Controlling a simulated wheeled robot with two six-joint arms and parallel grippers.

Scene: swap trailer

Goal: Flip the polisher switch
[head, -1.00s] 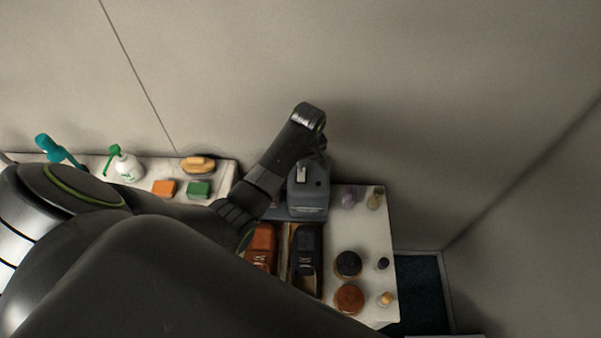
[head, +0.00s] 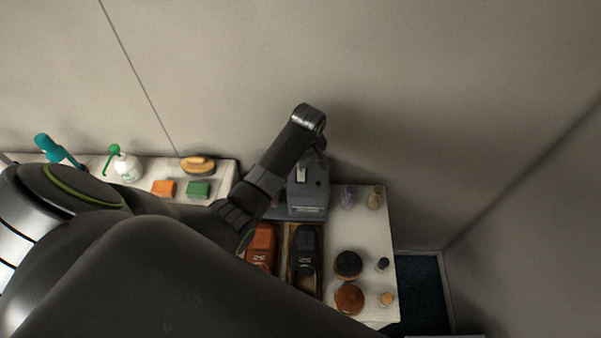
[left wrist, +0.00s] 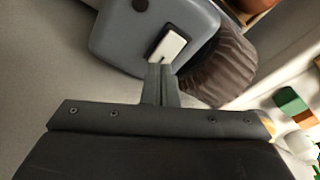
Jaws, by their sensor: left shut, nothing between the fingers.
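The polisher (head: 308,200) is a grey-blue machine on the table against the wall. Its white rocker switch (head: 301,174) sits on its top. In the left wrist view the switch (left wrist: 170,44) is a white plate in a black frame on the grey-blue housing (left wrist: 115,42). My left gripper (left wrist: 160,68) is shut and empty, its fingertips right at the near end of the switch. I cannot tell whether they touch it, or which way the switch is tilted. In the head view my wrist hangs over the polisher and the fingertips are hard to make out. My right gripper is not in view.
A dark bristly roller (left wrist: 218,66) is beside the housing. Brown shoes (head: 262,243) and black shoes (head: 306,245) stand in front of the polisher. Round tins (head: 348,264) and small bottles are at right. Sponges (head: 199,189) and a spray bottle (head: 126,166) are at left.

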